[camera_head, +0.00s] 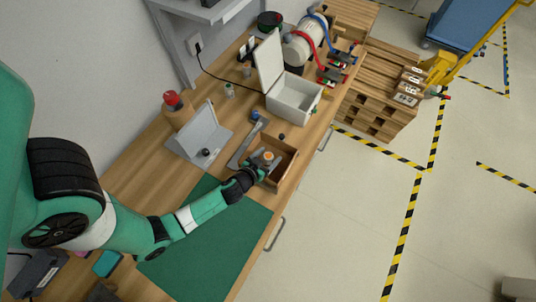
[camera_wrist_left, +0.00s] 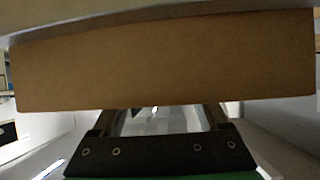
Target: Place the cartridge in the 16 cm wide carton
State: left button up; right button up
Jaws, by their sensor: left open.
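An open brown carton (camera_head: 286,170) stands on the wooden bench, beyond the green mat. A small grey thing with an orange top, possibly the cartridge (camera_head: 268,155), shows within the carton's outline. My left gripper (camera_head: 260,170) is open at the carton's near side, close to that thing. In the left wrist view a brown carton wall (camera_wrist_left: 165,62) fills most of the upper picture. The open fingers (camera_wrist_left: 160,118) run behind its lower edge, so their tips and anything between them are hard to make out. My right gripper is not in view.
A green mat (camera_head: 215,245) lies nearer on the bench. A grey angled stand (camera_head: 200,135) and a blue-ended tool (camera_head: 254,117) are left of the carton. An open white box (camera_head: 293,100) stands beyond it. The bench's right edge, with handles, is close to the carton.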

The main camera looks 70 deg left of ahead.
pick_arm(q)
jog(key=shift+r, duration=0.15)
jog(key=shift+s+d+r, duration=0.15)
jog(key=v, duration=1.1)
jog(key=shift+s, duration=0.2)
jog(key=shift+d+r, duration=0.1)
jog(key=shift+d, duration=0.05)
